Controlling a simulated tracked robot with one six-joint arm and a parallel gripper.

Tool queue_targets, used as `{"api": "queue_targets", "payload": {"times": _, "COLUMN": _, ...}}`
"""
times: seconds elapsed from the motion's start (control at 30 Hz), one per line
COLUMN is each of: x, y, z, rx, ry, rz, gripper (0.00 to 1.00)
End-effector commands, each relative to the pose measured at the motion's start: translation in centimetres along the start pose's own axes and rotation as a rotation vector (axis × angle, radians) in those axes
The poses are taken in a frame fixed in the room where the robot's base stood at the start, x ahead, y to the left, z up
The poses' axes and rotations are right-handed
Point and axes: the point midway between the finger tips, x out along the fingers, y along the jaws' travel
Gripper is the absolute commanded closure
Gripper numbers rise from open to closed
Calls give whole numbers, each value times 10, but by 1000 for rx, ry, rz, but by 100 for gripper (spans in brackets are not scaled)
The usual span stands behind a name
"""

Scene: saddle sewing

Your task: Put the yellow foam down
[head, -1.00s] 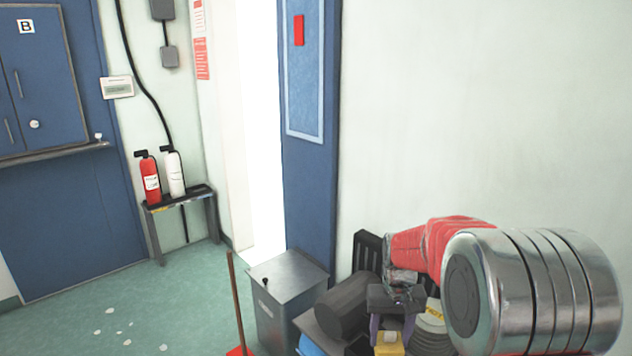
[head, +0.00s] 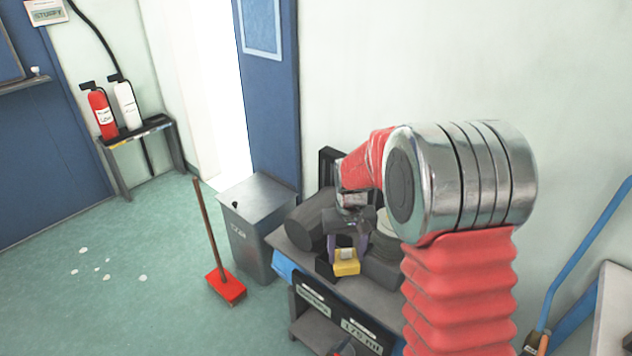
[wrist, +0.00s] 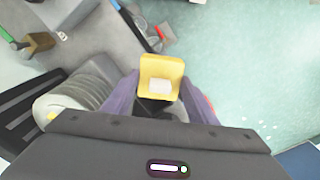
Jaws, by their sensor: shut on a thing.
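The yellow foam (head: 346,262) is a small yellow block with a pale patch on top. My gripper (head: 345,252) is shut on it, with a purple finger on each side. In the head view it appears over the grey top of a bench (head: 358,288); I cannot tell whether the foam touches that top. In the wrist view the foam (wrist: 161,78) sits between the two fingers of my gripper (wrist: 162,98), with a dark piece just below it.
A dark cylinder (head: 312,220) lies left of the gripper, and a pale ribbed roll (wrist: 75,100) is close by. A grey bin (head: 258,225) and a red broom (head: 226,285) stand left of the bench. Fire extinguishers (head: 113,108) stand on a small rack. Green floor is open at left.

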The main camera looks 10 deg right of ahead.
Motion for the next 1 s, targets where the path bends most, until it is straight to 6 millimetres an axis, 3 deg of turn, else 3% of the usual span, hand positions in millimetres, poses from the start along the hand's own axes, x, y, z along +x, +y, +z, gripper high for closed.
{"api": "queue_targets", "payload": {"times": 0.2, "x": 76, "y": 0, "z": 22, "rx": 0, "ry": -9, "rz": 0, "gripper": 66}}
{"api": "queue_targets", "payload": {"times": 0.33, "x": 106, "y": 0, "z": 32, "rx": 0, "ry": -4, "rz": 0, "gripper": 66}}
{"api": "queue_targets", "payload": {"times": 0.47, "x": 116, "y": 0, "z": 36, "rx": 0, "ry": -1, "rz": 0, "gripper": 66}}
{"api": "queue_targets", "payload": {"times": 1.0, "x": 115, "y": -3, "z": 36, "rx": -5, "ry": 0, "rz": 0, "gripper": 66}}
